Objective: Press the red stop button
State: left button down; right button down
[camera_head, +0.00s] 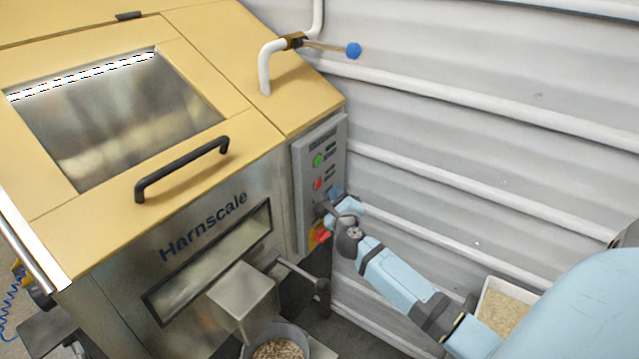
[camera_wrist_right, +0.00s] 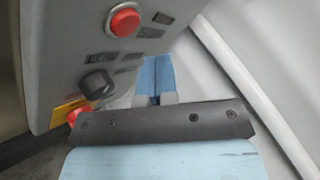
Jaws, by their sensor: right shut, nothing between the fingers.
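The red stop button (camera_head: 318,184) sits on the grey control panel (camera_head: 304,204), below a green button (camera_head: 318,160). In the right wrist view the red button (camera_wrist_right: 124,20) is large and round at the top, above a black knob (camera_wrist_right: 97,84). A second red button on a yellow plate (camera_head: 319,235) sits lower on the panel. My right gripper (camera_head: 331,198) is at the panel's right side, just below the red stop button. In the wrist view its blue fingers (camera_wrist_right: 156,76) are shut and empty, below and right of the button. I cannot tell whether they touch the panel.
The yellow and steel hopper (camera_head: 215,210) with a black lid handle (camera_head: 182,168) stands left of the panel. A bucket of pellets (camera_head: 275,348) is below. A corrugated wall (camera_head: 470,150) is close on the right. A tray (camera_head: 505,305) lies beneath my right arm.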

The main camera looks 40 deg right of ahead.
pick_arm(q)
jog(key=shift+r+p, duration=0.35)
jog(key=shift+r, duration=0.15)
pick_arm(e)
jog(key=shift+s+d, duration=0.25)
jog(key=shift+s, duration=0.55)
jog(key=shift+s+d, duration=0.25)
jog(key=shift+s, duration=0.55)
jog(key=shift+a, duration=0.1)
